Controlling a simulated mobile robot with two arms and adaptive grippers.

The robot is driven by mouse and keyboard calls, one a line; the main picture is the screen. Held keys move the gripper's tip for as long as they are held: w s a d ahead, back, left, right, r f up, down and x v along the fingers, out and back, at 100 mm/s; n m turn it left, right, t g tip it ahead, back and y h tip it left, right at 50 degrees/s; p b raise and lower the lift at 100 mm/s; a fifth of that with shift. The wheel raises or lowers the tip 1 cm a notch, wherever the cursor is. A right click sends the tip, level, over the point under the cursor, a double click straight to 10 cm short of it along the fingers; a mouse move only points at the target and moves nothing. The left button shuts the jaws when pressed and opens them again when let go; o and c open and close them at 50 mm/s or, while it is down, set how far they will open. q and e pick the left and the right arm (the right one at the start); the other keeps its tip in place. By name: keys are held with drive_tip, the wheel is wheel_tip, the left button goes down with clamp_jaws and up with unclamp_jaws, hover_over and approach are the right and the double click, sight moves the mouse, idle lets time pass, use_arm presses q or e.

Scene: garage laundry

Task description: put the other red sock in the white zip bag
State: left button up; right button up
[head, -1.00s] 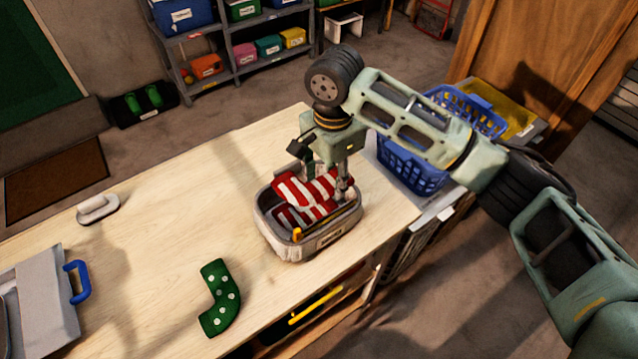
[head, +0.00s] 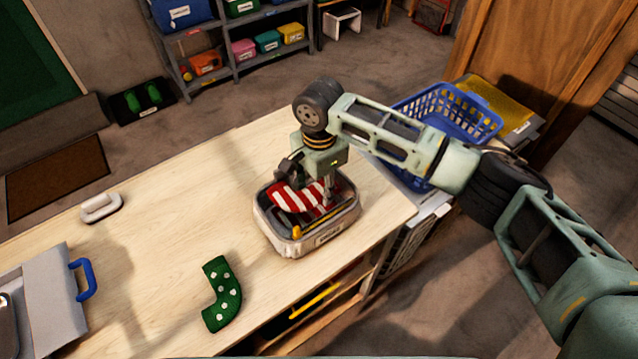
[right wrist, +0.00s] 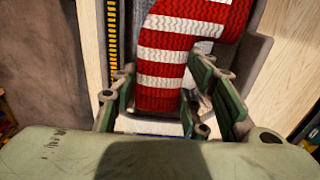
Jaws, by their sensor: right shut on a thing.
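The red sock (head: 300,197) with white stripes is between the fingers of my right gripper (head: 307,188). It is inside the open mouth of the white zip bag (head: 289,246). In the right wrist view the red sock (right wrist: 165,70) runs between the fingers of the right gripper (right wrist: 172,102), which is shut on it. The bag's dark zip with yellow teeth shows beside it. Whether the held sock touches the bag's bottom, or another sock lies under it, I cannot tell. My left gripper is not in view.
A green spotted sock (head: 222,293) lies on the wooden table (head: 165,225). A grey case (head: 50,297) with a blue handle is at the left, and a small white object (head: 101,207) lies behind it. A blue basket (head: 450,110) stands beyond the table's right end.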

sight(319, 189)
drive_tip(key=shift+f, duration=0.45)
drive_tip(key=o, duration=1.1)
drive_tip(key=shift+w+r, duration=0.1)
drive_tip(key=shift+r, duration=0.45)
wheel_tip(319, 189, up, 12)
drive_tip(key=b, duration=0.2)
